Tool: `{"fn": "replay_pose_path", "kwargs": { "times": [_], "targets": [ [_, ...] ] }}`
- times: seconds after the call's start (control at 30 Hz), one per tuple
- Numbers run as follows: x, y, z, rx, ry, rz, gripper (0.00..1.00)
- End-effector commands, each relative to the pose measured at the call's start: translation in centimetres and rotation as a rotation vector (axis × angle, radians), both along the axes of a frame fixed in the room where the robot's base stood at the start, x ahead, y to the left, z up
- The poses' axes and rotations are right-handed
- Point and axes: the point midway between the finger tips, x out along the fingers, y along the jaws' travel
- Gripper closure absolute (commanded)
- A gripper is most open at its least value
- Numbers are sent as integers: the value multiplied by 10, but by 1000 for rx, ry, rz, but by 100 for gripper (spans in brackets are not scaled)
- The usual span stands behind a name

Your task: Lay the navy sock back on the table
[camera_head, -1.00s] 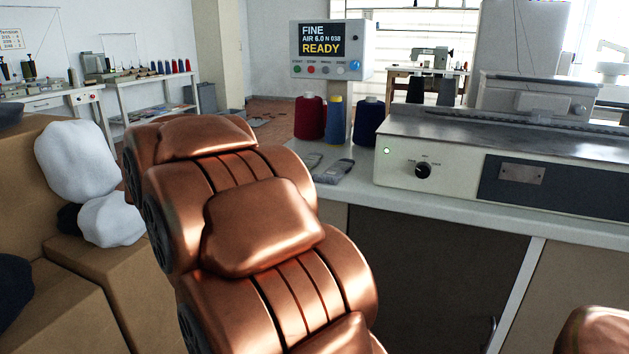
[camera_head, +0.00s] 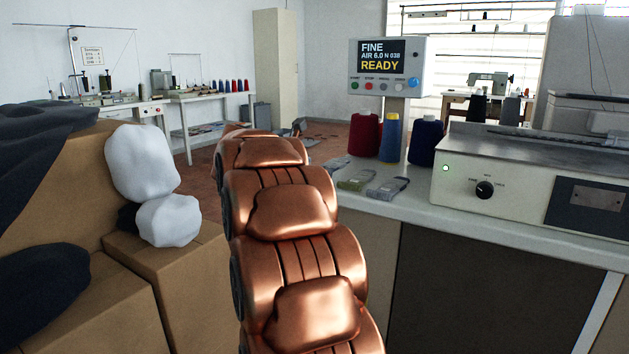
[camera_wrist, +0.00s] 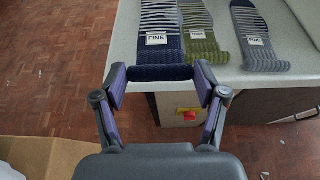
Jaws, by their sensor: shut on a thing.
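The navy sock (camera_wrist: 158,42) shows in the wrist view, with pale stripes, a white FINE label and a dark ribbed end. My gripper (camera_wrist: 160,75) is shut on that end from both sides. The held end sticks out past the table edge, and the rest of the sock reaches over the table (camera_wrist: 135,20). I cannot tell whether the sock touches the tabletop. In the head view my copper-coloured arm hides my gripper. The table (camera_head: 420,208) carries a green sock (camera_head: 355,181) and a grey sock (camera_head: 388,188), side by side.
The green sock (camera_wrist: 198,35) lies close beside the navy one. Red (camera_head: 364,134), blue (camera_head: 390,138) and navy (camera_head: 425,140) thread cones and a control box (camera_head: 387,66) reading READY stand behind. A machine (camera_head: 520,175) fills the right. Cardboard boxes (camera_head: 170,265) stand at left.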

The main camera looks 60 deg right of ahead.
Motion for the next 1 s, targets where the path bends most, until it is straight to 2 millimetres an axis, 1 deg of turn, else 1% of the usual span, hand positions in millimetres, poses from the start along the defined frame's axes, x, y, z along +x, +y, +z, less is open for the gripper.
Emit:
{"fn": "replay_pose_path", "kwargs": {
  "times": [0.03,0.2,0.4,0.63,0.8,0.9,1.0],
  "targets": [
    [4,-7,-3,0,0,-1,56],
    [16,-27,-4,-1,0,0,56],
    [25,-41,-5,0,1,1,56],
    [30,-49,-6,-1,0,1,56],
    [28,-48,-30,-2,3,-1,56],
    [28,-48,-38,-2,3,-1,56],
    [29,-48,-41,-1,1,-1,56]
  ]
}}
